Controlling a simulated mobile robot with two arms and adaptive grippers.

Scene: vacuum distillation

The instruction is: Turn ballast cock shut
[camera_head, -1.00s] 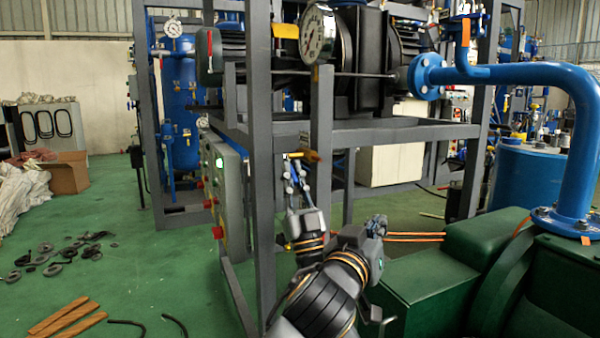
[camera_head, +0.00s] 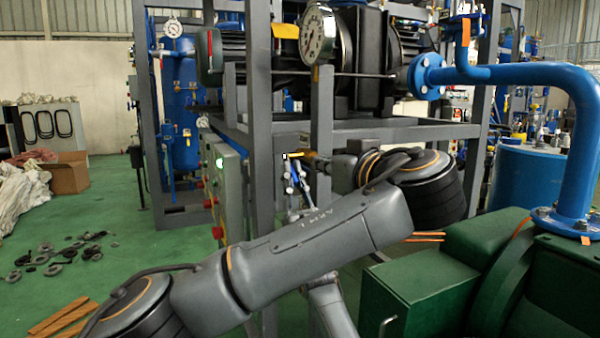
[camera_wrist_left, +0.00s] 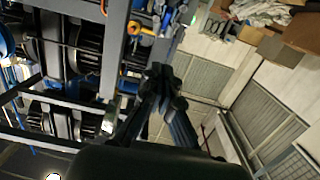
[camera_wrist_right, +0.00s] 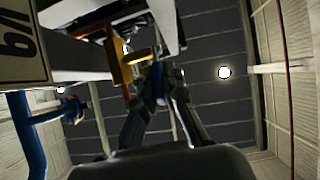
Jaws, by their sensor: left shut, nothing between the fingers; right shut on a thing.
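The ballast cock (camera_head: 309,155), brassy with a yellow lever, sits on the grey frame below the gauge in the head view. It also shows as a yellow part in the left wrist view (camera_wrist_left: 136,28) and the right wrist view (camera_wrist_right: 124,62). My right gripper (camera_wrist_right: 155,68) is shut at the cock's yellow part; the fingers partly hide the contact. It shows in the head view just below the lever (camera_head: 294,168). My left gripper (camera_wrist_left: 160,72) is shut and empty, pointing toward the cock but apart from it. My left arm crosses in front of the right arm in the head view.
Grey frame posts (camera_head: 321,125) stand close around the cock. A control panel (camera_head: 228,190) with red buttons is to the left. A round gauge (camera_head: 317,34) is above, and a green machine (camera_head: 440,275) is at right. The green floor at left holds loose scraps.

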